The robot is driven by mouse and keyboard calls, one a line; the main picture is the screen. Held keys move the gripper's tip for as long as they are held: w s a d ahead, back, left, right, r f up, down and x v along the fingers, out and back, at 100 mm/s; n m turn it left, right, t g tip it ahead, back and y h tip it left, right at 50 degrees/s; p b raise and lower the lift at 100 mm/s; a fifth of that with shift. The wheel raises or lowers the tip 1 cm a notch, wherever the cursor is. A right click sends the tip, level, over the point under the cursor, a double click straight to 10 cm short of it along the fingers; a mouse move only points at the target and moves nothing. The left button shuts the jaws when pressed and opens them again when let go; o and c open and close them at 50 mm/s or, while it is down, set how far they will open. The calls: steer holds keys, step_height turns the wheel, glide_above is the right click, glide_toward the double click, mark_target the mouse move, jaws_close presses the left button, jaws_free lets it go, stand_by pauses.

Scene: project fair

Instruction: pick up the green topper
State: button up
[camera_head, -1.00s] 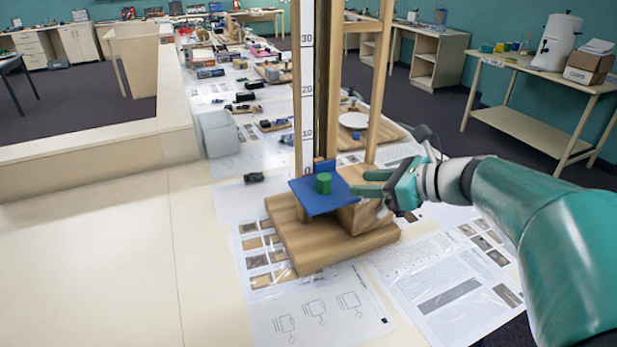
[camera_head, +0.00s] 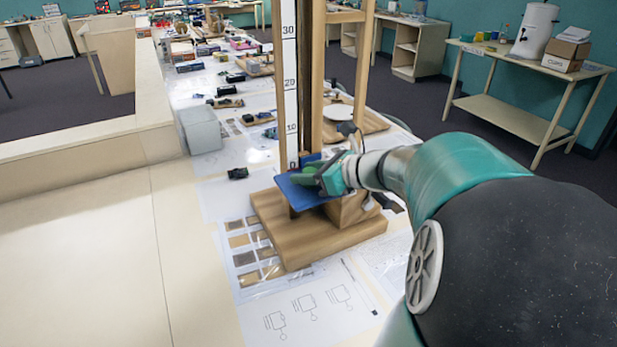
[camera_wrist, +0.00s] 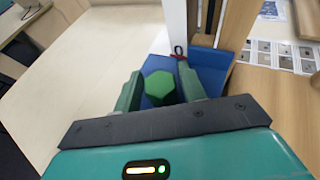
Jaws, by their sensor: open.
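The green topper (camera_wrist: 160,86) is a small green block with a several-sided top. In the wrist view it stands on the blue platform (camera_wrist: 207,72) between the two green fingers of my gripper (camera_wrist: 161,92). The fingers are open, one on each side of it; whether either one touches it I cannot tell. In the head view my gripper (camera_head: 307,177) is over the blue platform (camera_head: 300,193), at the foot of the wooden tower, and its fingers hide most or all of the topper.
The wooden tower with a number scale (camera_head: 290,90) rises right behind the platform from a wooden base (camera_head: 290,232). Printed sheets (camera_head: 312,305) lie around it. A grey box (camera_head: 200,130) stands to the left. Several small items cover the table farther back.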

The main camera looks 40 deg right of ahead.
mark_target(304, 170)
steer(key=shift+x, duration=0.95)
steer(key=c, duration=0.7)
steer(key=shift+r, duration=0.1)
steer(key=shift+r, duration=0.3)
steer(key=r, duration=0.3)
steer(key=shift+s+a, duration=0.1)
steer(key=shift+s, duration=0.25)
steer(key=s+a+r, duration=0.1)
steer(key=s+r, duration=0.2)
steer(key=s, duration=0.1)
steer(key=s+a+r, duration=0.2)
steer(key=s+r, duration=0.1)
steer(key=s, duration=0.1)
steer(key=s+a+r, duration=0.2)
steer(key=s+r, duration=0.1)
steer(key=s, duration=0.1)
steer(key=shift+s, duration=0.15)
